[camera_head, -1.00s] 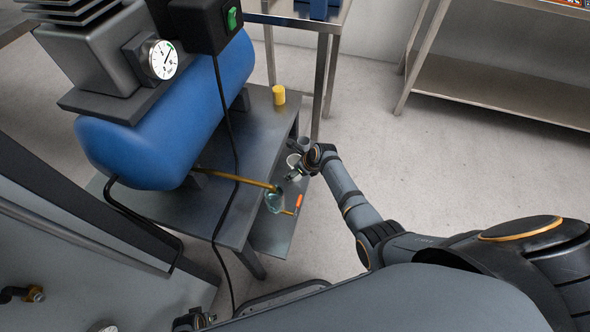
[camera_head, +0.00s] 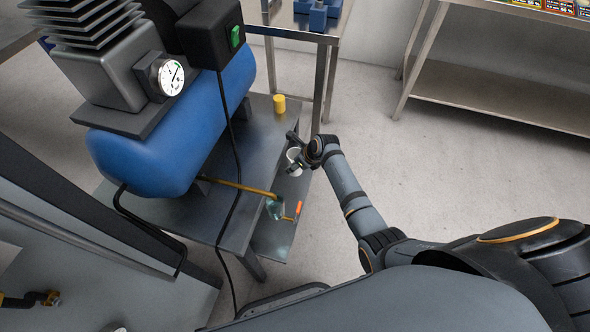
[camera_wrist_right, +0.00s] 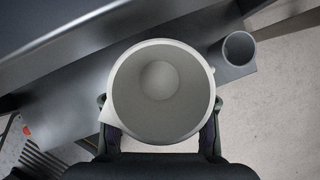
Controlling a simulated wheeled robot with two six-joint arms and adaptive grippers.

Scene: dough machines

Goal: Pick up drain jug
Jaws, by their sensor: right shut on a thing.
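The drain jug (camera_wrist_right: 160,90) is a pale, round, open-topped vessel with a spout on its left side. It fills the middle of the right wrist view, and its inside looks empty. My right gripper (camera_wrist_right: 160,138) is shut on it, with one finger on each side of its lower part in the picture. My left gripper is not in view.
A grey cup (camera_wrist_right: 239,48) stands close to the jug. A blue compressor tank (camera_head: 180,130) sits on a metal table (camera_head: 262,150) left of the gripper. Open floor lies right.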

